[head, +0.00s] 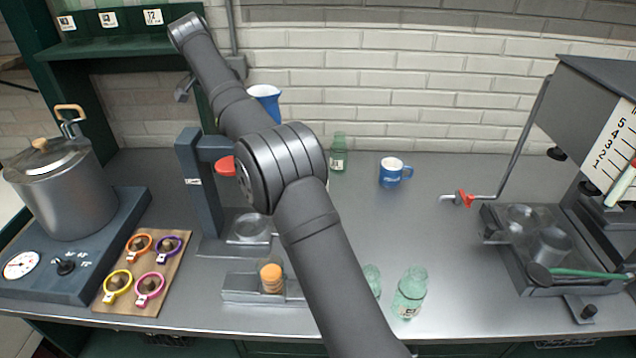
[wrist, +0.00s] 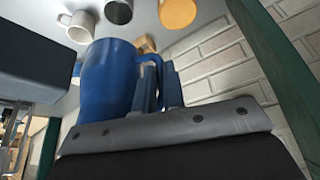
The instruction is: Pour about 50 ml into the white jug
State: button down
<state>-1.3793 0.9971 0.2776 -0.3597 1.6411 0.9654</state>
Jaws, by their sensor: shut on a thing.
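My gripper (wrist: 160,90) is shut on the handle of a blue jug (wrist: 106,85), which fills the middle of the wrist view. In the head view the blue jug (head: 265,92) shows partly behind my arm, raised in front of the brick wall. The gripper itself is hidden or unclear there. A small white vessel with a handle (wrist: 78,24) stands beyond the blue jug in the wrist view; I cannot tell whether it is the white jug. No white jug is clear in the head view. The jug's contents are not visible.
A blue mug (head: 390,173) and green bottles (head: 410,290) stand right of my arm. The right-centre counter has free room.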

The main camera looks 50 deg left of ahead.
jog(key=w+d+g+y, duration=0.1)
jog(key=d+r+g+y, duration=0.1)
jog(key=w+d+r+m+y, duration=0.1)
jog(key=y, duration=0.1)
jog(key=shift+w+d+g, duration=0.3)
jog(key=shift+d+g, duration=0.1)
jog(key=shift+w+d+f+y, duration=0.2)
jog(key=shift+d+y, duration=0.1)
jog(key=f, duration=0.1)
jog(key=w+d+f+g+y, duration=0.1)
jog(key=d+f+m+y, duration=0.1)
jog(key=f, duration=0.1)
jog(key=shift+w+d+g, duration=0.25)
jog(key=shift+w+g, duration=0.05)
jog(key=shift+w, duration=0.05)
jog(key=shift+w+d+f+g+y, duration=0.3)
jog(key=shift+d+f+g+y, duration=0.15)
jog(key=shift+f+y, duration=0.35)
jog(key=shift+w+d+m+g+y+p, duration=0.35)
jog(key=shift+w+d+m+y+p, duration=0.15)
jog(key=shift+y, duration=0.4)
jog(key=shift+d, duration=0.2)
jog(key=shift+w+d+f+g+y+p, duration=0.15)
jog(key=shift+w+d+g+y+p, duration=0.2)
jog(key=shift+d+y+p, duration=0.35)
